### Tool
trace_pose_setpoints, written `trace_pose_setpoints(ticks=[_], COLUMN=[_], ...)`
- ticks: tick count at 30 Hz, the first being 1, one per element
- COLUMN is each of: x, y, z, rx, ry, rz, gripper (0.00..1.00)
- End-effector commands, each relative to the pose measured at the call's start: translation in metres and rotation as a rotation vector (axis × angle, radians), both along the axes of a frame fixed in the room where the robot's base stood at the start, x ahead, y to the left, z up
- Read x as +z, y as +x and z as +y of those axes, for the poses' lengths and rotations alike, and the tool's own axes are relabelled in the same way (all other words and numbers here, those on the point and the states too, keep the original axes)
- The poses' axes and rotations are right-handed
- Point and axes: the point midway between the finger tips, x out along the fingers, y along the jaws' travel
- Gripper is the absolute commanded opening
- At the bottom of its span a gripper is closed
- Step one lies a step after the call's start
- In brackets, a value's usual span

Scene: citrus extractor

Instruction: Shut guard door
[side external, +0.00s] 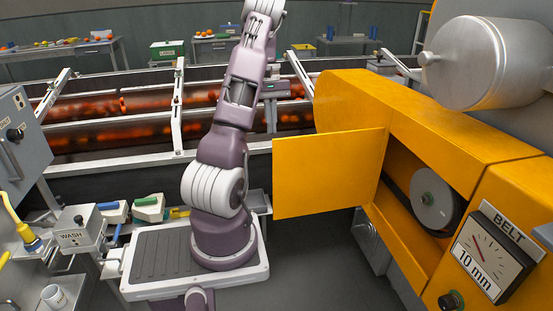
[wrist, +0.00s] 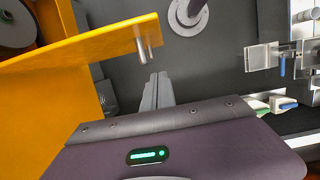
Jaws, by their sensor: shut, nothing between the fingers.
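The guard door (side external: 328,173) is a flat yellow panel. It stands open, swung out from the yellow machine housing (side external: 420,125), and the opening shows a grey pulley wheel (side external: 434,198). In the wrist view the door (wrist: 95,42) is seen nearly edge-on, with a short silver handle (wrist: 142,46) near its free end. My gripper (wrist: 157,76) is shut and empty. Its fingertips appear just below the handle in the picture; I cannot tell whether they touch it. In the side view my arm rises out of the top of the frame, so the gripper is not seen there.
A belt gauge (side external: 490,250) and black knob (side external: 451,300) are on the housing at lower right. A metal cylinder (side external: 480,62) overhangs it. Rollers with fruit (side external: 80,108) run behind my arm. The grey floor (side external: 325,270) below the door is clear.

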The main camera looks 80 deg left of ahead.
Motion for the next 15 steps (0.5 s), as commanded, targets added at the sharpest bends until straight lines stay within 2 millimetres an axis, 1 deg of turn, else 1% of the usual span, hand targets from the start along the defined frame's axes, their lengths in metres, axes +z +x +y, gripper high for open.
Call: trace_pose_setpoints(ticks=[3, 11, 15], x=[-0.025, -0.080, -0.080], y=[0.000, 0.001, 0.001], z=[-0.008, -0.022, -0.045], rx=[-0.001, -0.004, -0.005], ry=[-0.006, -0.004, -0.001], rz=[0.002, 0.002, -0.001], gripper=[0.00, 0.00, 0.00])
